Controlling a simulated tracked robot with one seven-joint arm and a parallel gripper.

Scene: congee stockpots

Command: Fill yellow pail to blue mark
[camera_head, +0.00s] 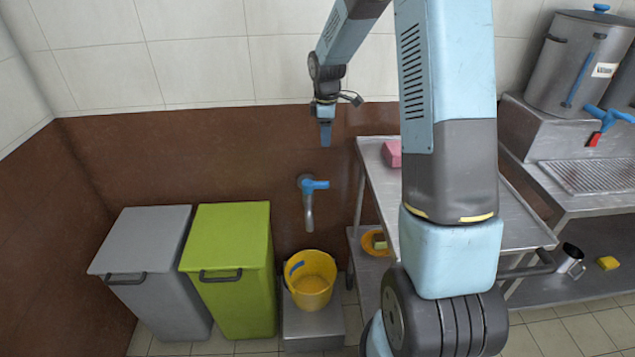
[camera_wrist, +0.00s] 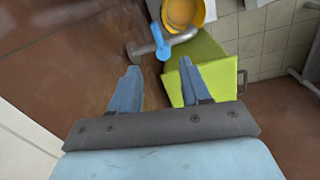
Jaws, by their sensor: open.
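The yellow pail (camera_head: 312,291) stands upright on a low grey block under the wall tap. A blue mark (camera_head: 297,267) shows on its inner wall. The pail's inside looks yellow-orange; I cannot tell whether it holds water. The tap (camera_head: 308,200) has a blue lever handle (camera_head: 315,185) and a grey spout pointing down over the pail. My gripper (camera_head: 326,141) hangs above the tap, apart from it. In the wrist view my gripper (camera_wrist: 156,88) is open and empty, with the blue handle (camera_wrist: 160,45) beyond its fingertips and the pail (camera_wrist: 182,14) at the top.
A grey bin (camera_head: 145,262) and a green bin (camera_head: 230,265) stand left of the pail. A steel trolley (camera_head: 510,225) stands to the right, with a pink block (camera_head: 391,153) on top and an orange bowl (camera_head: 372,242) below. Steel urns (camera_head: 570,65) stand at far right.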

